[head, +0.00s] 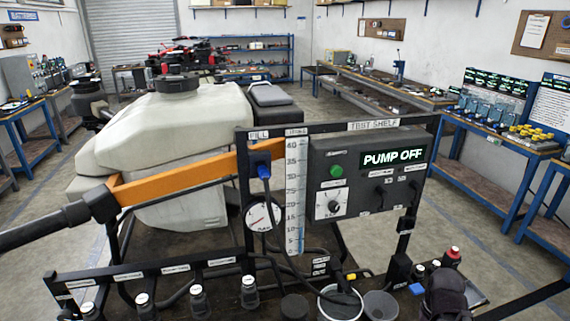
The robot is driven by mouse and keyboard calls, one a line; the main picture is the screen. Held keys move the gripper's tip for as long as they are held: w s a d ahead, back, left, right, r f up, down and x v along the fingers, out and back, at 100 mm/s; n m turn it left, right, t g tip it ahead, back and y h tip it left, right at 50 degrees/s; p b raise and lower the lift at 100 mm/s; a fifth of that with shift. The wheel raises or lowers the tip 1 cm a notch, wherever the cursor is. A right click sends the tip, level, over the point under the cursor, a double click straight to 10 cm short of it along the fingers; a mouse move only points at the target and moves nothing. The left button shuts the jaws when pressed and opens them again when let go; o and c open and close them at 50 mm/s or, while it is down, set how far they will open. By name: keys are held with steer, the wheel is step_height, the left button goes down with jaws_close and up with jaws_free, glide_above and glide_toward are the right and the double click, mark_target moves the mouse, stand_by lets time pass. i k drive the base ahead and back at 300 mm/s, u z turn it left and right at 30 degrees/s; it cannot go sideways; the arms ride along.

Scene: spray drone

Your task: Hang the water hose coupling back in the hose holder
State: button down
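A blue coupling (263,170) sits at the port under the FILL label, on the frame left of the level scale. A dark hose hangs from it past the round gauge. I cannot confirm that it is the water hose coupling. A small label plate (320,266) is on the lower frame, but its text is too small to read, and I cannot make out which part is the hose holder. A dark, bulky shape at the lower right appears to be my gripper (446,296); its fingers are not distinguishable, and no held thing is visible.
A pump box (367,172) reads PUMP OFF. A white tank (168,125) and an orange drone arm (200,173) are behind and left. A bucket (340,303) with a yellow-tipped dark hose stands in front. Several small bottles (250,292) line the lower rack. Blue benches stand right.

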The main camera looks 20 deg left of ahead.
mark_target(262, 170)
steer(key=u, duration=4.25)
steer(key=i, duration=0.05)
steer(key=z, duration=3)
